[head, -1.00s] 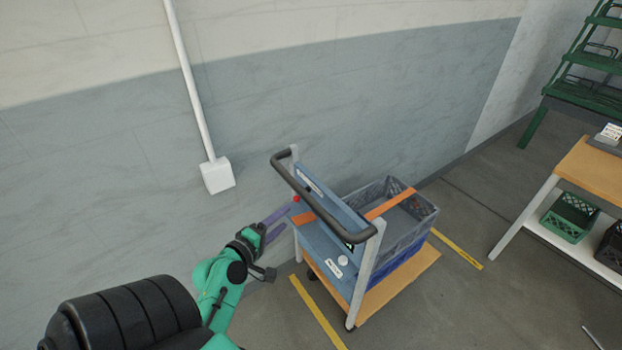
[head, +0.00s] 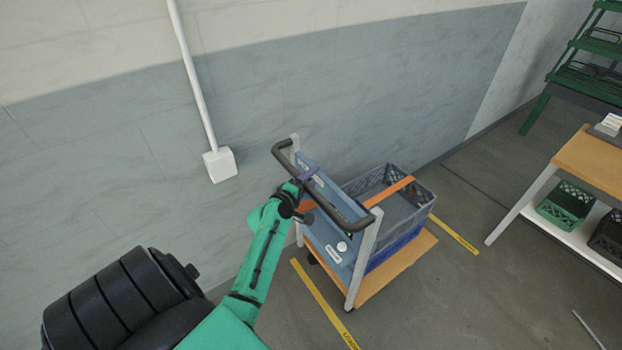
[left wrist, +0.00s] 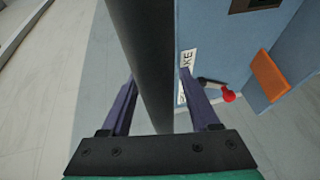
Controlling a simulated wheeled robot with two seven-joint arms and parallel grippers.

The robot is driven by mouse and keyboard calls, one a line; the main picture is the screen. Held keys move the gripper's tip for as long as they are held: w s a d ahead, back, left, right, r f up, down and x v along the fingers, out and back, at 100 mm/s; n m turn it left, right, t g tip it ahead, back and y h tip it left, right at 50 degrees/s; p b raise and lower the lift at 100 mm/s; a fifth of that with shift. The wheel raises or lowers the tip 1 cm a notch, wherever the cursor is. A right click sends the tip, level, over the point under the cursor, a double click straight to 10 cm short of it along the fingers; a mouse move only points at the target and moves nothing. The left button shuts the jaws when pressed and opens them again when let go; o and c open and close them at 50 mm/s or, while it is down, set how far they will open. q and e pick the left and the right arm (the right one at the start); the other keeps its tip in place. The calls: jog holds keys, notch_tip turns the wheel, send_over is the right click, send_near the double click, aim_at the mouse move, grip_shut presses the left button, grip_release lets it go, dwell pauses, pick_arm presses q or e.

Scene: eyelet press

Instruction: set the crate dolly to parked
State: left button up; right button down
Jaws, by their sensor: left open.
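The crate dolly (head: 372,285) has a wooden deck, a blue upright panel (head: 325,238), and a dark push bar (head: 330,205) on pale posts. The bar also runs through the left wrist view (left wrist: 148,60). My left gripper (head: 309,173) is open at the bar's left part. In the left wrist view its purple fingers (left wrist: 158,85) lie on either side of the bar, not closed on it. A lever with a red knob (left wrist: 229,95) sits on the panel, right of the fingers, beside a partly hidden label ending "KE" (left wrist: 187,70). The lever is hidden in the head view. My right gripper is not in view.
A grey crate (head: 408,215) with an orange strap (head: 390,192) rides on the dolly. Yellow floor lines (head: 322,302) flank it. A wall with a white conduit box (head: 220,164) is behind. A workbench (head: 590,160) stands at right, with clear floor between.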

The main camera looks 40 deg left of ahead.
pick_arm(q)
grip_shut()
jog(key=shift+f, duration=0.1)
dwell(1.2)
